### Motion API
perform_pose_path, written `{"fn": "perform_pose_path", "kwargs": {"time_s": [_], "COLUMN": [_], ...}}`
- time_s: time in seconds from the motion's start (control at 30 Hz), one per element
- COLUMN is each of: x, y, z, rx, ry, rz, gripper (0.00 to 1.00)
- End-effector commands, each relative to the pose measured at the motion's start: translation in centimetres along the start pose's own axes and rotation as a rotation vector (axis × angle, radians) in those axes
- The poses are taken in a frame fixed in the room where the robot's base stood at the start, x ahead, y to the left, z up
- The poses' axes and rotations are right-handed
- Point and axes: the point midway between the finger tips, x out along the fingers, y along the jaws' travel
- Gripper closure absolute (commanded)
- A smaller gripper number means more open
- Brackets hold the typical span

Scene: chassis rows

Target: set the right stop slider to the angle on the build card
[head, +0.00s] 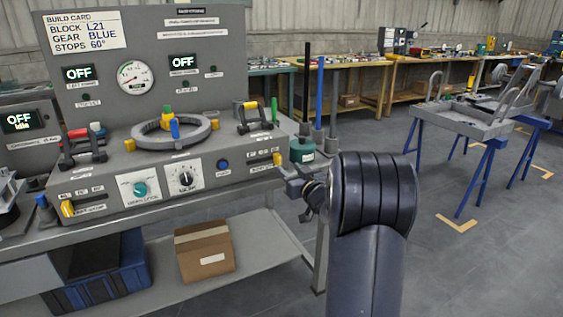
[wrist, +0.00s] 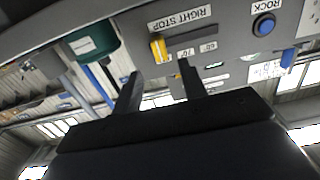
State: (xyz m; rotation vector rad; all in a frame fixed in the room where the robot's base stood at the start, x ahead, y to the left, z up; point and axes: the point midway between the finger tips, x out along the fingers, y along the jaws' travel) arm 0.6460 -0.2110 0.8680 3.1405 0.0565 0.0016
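The build card (head: 85,31) at the top left of the panel reads block L21, gear BLUE, stops 60°. The right stop slider's yellow knob (head: 277,159) is at the right end of its slot on the console front. In the wrist view, which is upside down, the knob (wrist: 158,48) stands beside the 70 mark, on the side away from the 60 mark (wrist: 208,46). My gripper (wrist: 158,68) is open and empty, its fingertips just short of the knob and either side of it in the picture. In the head view my arm partly hides the gripper.
A left stop slider (head: 67,208) with a yellow knob is at the console's left. The blue rock button (head: 223,165) and two dials lie between the sliders. A green canister (head: 303,149) stands beside the console's right end.

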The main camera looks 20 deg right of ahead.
Motion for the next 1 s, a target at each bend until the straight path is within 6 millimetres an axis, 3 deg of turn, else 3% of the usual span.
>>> {"fn": "perform_pose_path", "kwargs": {"time_s": [0.2, 0.4, 0.87, 1.0], "x": [4.0, 6.4, 7.3, 7.3], "y": [0.0, 0.0, 0.0, 0.0], "z": [0.1, 0.1, 0.0, 0.0], "rx": [0.0, -0.001, 0.0, 0.0], "ry": [0.0, -0.001, -0.001, -0.001], "rz": [0.0, 0.001, 0.002, 0.002], "gripper": [0.6, 0.6, 0.6, 0.71]}}
